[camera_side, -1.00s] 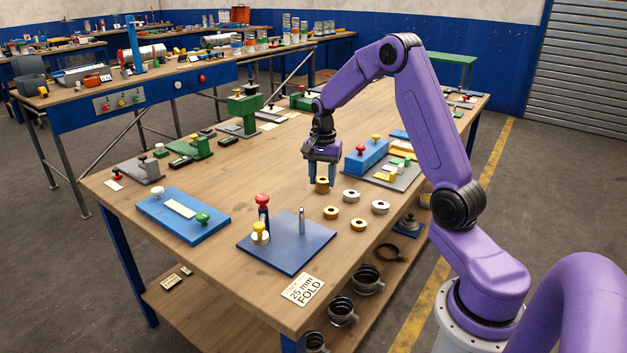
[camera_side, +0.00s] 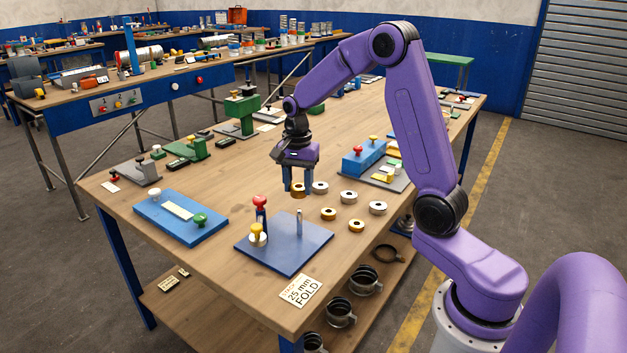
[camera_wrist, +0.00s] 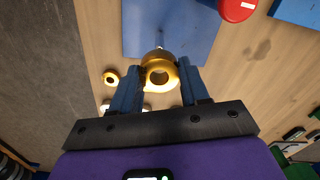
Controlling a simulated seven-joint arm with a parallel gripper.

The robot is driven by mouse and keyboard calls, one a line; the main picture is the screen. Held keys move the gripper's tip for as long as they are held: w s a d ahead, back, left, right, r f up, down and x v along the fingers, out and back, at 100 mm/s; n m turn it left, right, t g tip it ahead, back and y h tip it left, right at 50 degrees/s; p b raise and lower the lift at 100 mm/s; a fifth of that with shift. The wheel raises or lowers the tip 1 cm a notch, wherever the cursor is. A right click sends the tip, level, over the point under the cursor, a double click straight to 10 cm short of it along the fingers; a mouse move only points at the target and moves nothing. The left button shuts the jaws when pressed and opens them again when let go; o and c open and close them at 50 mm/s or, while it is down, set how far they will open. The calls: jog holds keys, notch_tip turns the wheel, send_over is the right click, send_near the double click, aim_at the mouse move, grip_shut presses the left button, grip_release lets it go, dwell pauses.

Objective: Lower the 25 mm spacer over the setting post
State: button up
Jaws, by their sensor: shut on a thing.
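My gripper (camera_side: 298,188) is shut on a brass spacer (camera_side: 298,191), a ring with a centre hole, held above the table. In the wrist view the brass spacer (camera_wrist: 158,72) sits between the two blue fingers, its hole facing the camera. The setting post (camera_side: 299,222) is a thin upright metal pin on the blue plate (camera_side: 280,256); it stands bare, nearer the side camera than the held spacer. In the wrist view the blue plate (camera_wrist: 140,35) lies beyond the spacer, and the post is mostly hidden behind it. The spacer is apart from the post.
Several loose silver and brass rings (camera_side: 328,214) lie right of the plate. A red knob (camera_side: 260,202) and a yellow knob (camera_side: 257,229) rise from the plate's left side. A "25 mm FOLD" card (camera_side: 300,291) lies at the front edge. A blue block (camera_side: 364,157) stands behind.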

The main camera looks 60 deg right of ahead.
aim_at(298, 195)
jog(key=shift+f, duration=1.85)
jog(key=shift+f, duration=1.65)
dwell(1.2)
jog(key=o, duration=1.7)
jog(key=shift+r, duration=0.1)
jog(key=shift+r, duration=3.9)
